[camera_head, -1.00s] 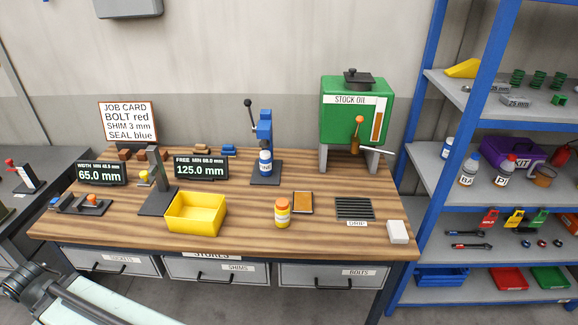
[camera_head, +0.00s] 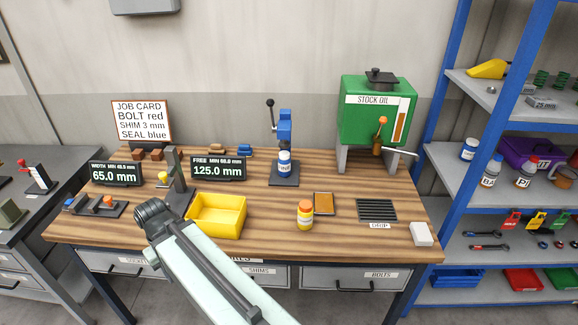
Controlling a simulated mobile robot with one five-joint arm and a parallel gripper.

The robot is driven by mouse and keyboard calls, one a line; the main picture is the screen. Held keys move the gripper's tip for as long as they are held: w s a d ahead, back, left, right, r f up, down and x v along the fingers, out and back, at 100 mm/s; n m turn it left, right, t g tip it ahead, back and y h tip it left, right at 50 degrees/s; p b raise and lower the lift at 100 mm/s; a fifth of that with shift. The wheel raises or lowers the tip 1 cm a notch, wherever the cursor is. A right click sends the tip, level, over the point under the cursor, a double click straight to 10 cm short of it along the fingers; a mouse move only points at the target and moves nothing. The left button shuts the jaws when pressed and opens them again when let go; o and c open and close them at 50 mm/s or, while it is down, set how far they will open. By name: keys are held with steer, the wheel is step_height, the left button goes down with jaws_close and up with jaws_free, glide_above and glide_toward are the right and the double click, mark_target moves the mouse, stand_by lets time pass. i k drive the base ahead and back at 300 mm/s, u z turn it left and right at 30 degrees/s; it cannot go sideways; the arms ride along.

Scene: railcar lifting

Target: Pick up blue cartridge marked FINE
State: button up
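A small blue cartridge (camera_head: 284,163) with a white label band stands upright in a blue lever press (camera_head: 285,131) at the back middle of the workbench. Its label text is too small to read for certain. A similar blue container with a white label (camera_head: 469,149) stands on the shelf unit at the right; its marking is also unreadable. My arm reaches in from the bottom, with a dark joint in front of the bench's left half. My gripper's fingers do not show.
On the wooden bench (camera_head: 330,238) are a yellow bin (camera_head: 216,216), an orange-capped bottle (camera_head: 305,214), a drip grille (camera_head: 377,210), a white block (camera_head: 422,234) and gauge displays. A green oil tank (camera_head: 375,118) stands at the back right. The bench's front right is mostly clear.

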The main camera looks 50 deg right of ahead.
mark_target(284, 166)
steer(key=i, duration=1.65)
